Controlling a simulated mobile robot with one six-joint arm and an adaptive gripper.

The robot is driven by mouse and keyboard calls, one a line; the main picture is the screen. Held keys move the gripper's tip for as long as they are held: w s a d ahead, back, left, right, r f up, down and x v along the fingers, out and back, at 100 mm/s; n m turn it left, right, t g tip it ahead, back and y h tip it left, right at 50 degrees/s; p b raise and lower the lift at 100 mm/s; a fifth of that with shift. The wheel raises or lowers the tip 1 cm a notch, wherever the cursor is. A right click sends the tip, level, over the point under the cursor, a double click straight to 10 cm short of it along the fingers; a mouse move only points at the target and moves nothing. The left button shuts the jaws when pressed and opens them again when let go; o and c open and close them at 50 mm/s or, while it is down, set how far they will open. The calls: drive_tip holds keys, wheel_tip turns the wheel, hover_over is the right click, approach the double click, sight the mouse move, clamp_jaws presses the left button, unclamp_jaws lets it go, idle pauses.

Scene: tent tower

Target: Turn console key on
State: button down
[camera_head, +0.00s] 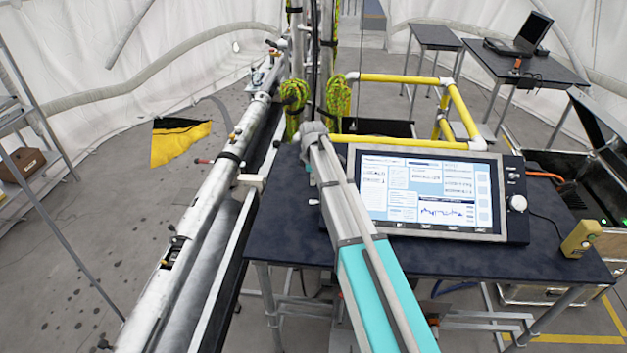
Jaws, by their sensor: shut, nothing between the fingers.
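The console (430,237) is a wide, dark-framed panel with a lit screen, lying on a dark table. On its right-hand strip is a small key switch (513,177) between two tiny labels. A white round knob (518,203) sits just below the switch. The picture is too small to tell which way the key is turned. A teal and grey link of my arm (370,290) rises from the bottom middle and crosses in front of the console's left edge, ending at a grey joint. I cannot make out my gripper in this view.
The dark table (290,225) is mostly bare around the console. A yellow handheld box (581,239) stands at its right corner. Yellow rails (400,78) stand behind the console. A long metal tube structure (200,215) runs along the left. A laptop (525,38) stands at the back right.

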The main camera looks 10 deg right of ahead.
drive_tip(key=shift+s+r+p, duration=0.1)
drive_tip(key=shift+r+p, duration=2.4)
drive_tip(key=shift+r, duration=0.35)
drive_tip(key=s+d+f+m+b, duration=0.2)
drive_tip(key=s+m, duration=0.3)
drive_tip(key=s, duration=0.4)
drive_tip(key=s+d+f+m+b, duration=0.2)
drive_tip(key=s+f+m+b, duration=0.3)
drive_tip(key=s, duration=0.5)
drive_tip(key=s+d+f+m+b, duration=0.2)
drive_tip(key=s+f+m+b, duration=0.2)
drive_tip(key=s, duration=0.6)
drive_tip(key=shift+d+f+m, duration=0.2)
drive_tip(key=shift+d+m, duration=0.15)
drive_tip(key=shift+m, duration=0.35)
